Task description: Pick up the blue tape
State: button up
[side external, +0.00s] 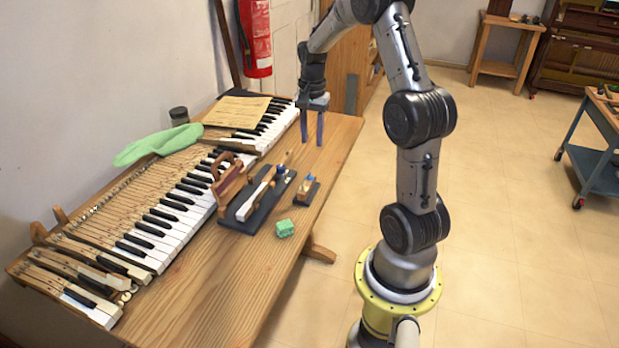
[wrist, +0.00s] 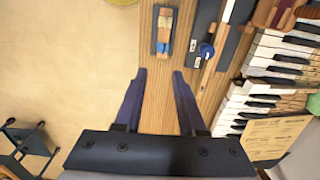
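A small piece with blue on it, perhaps the blue tape (side external: 309,181), sits on a small dark block near the table's right edge. In the wrist view the blue (wrist: 165,21) shows together with tan wood on the dark block, at the top centre. I cannot tell its exact shape. A round blue knob (wrist: 206,51) belongs to the dark-based tool beside it. My gripper (side external: 312,143) is open and empty, fingers pointing down above the table's far part. In the wrist view my gripper (wrist: 159,73) has its fingers wide apart, below the small dark block and not touching it.
Bare wood lies around the small dark block.

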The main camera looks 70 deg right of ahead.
send_over(310, 173)
notch_tip(310, 173, down, 6)
jog(key=shift+s+d, duration=0.15)
jog(key=shift+w+a+f, duration=0.1)
jog(key=shift+f, duration=1.25)
jog(key=shift+w+a+f, duration=0.1)
jog(key=shift+f, duration=1.2)
grip_shut()
